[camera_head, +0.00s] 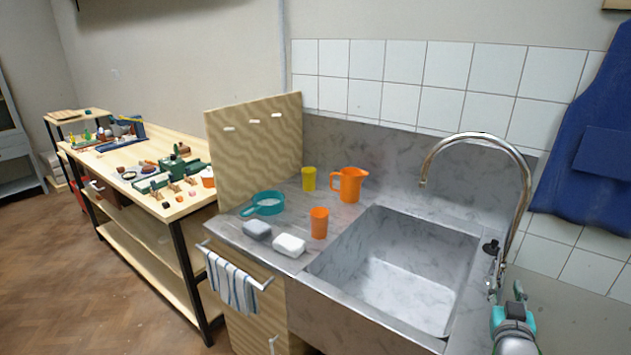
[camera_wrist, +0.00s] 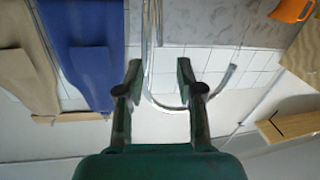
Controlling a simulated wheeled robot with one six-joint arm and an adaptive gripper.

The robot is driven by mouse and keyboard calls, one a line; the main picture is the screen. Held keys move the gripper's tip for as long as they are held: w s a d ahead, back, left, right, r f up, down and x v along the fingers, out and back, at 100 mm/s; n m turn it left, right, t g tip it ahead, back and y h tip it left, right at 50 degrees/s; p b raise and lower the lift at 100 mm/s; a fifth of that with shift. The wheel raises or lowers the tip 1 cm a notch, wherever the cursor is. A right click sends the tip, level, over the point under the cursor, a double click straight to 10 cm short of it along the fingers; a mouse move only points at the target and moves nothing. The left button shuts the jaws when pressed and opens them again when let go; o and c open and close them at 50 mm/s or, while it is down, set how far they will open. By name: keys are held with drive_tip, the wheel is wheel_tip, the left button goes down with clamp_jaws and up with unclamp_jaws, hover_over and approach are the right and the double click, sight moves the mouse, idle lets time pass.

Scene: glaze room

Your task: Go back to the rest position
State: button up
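My gripper (camera_wrist: 159,75) shows in the wrist view with its two dark green fingers apart and nothing between them that it holds. The curved metal tap (camera_wrist: 232,78) shows beyond the fingers, apart from them as far as I can tell. In the head view, a teal and grey part of my arm (camera_head: 514,325) shows at the bottom right, beside the sink (camera_head: 415,270) and below the tap (camera_head: 525,175).
On the counter left of the sink stand an orange jug (camera_head: 350,185), an orange cup (camera_head: 319,223), a yellow cup (camera_head: 309,179), a teal strainer (camera_head: 266,204), a grey block (camera_head: 257,230) and a white block (camera_head: 289,245). A blue apron (camera_head: 590,150) hangs at the right.

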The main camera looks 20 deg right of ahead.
drive_tip(key=a+f+y, duration=0.1)
drive_tip(key=a+f, duration=0.1)
drive_tip(key=a, duration=0.2)
drive_tip(key=a+f+n+t+y, duration=0.1)
drive_tip(key=a+f, duration=0.2)
drive_tip(key=a, duration=0.1)
drive_tip(key=a+f+n+t+y, duration=0.1)
drive_tip(key=a+f, duration=0.2)
drive_tip(key=a, duration=0.2)
drive_tip(key=shift+s+f, duration=0.2)
drive_tip(key=shift+s, duration=0.2)
drive_tip(key=s+a+f+n+t+y, duration=0.15)
drive_tip(key=s+a+f+y, duration=0.25)
drive_tip(key=s+a, duration=0.5)
drive_tip(key=s+a+f+n+y, duration=0.3)
drive_tip(key=s+a, duration=0.3)
drive_tip(key=a, duration=0.7)
drive_tip(key=s+a+r+n+y, duration=0.1)
drive_tip(key=s+a, duration=0.4)
drive_tip(key=s, duration=0.5)
drive_tip(key=shift+s+r+n+y, duration=0.3)
drive_tip(key=shift+r+y, duration=0.25)
drive_tip(key=shift+y, duration=0.65)
